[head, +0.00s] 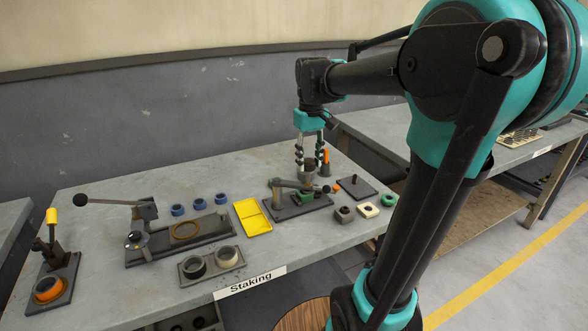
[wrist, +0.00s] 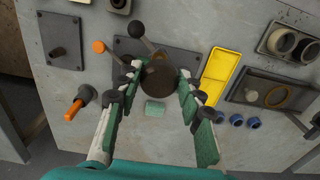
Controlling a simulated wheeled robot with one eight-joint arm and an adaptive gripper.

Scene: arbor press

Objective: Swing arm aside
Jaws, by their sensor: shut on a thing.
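The fixture's dark base plate (head: 300,206) stands on the bench right of the yellow tray. A grey swing arm (head: 292,183) spans above it; its black ball knob (wrist: 135,29) and an orange knob (wrist: 98,47) show in the wrist view. My gripper (head: 310,166) points down over the fixture. Its green-padded fingers (wrist: 161,88) are closed on a dark brown round piece (wrist: 158,82). Whether this piece is joined to the swing arm cannot be told. A green block (wrist: 155,108) shows just beside it. The fingers hide part of the fixture.
A yellow tray (head: 252,217) lies left of the fixture. An upright orange handle (head: 325,156) stands close behind. A plate with a pin (head: 357,187) and several small blocks and rings lie to the right. A lever press (head: 180,238) stands left.

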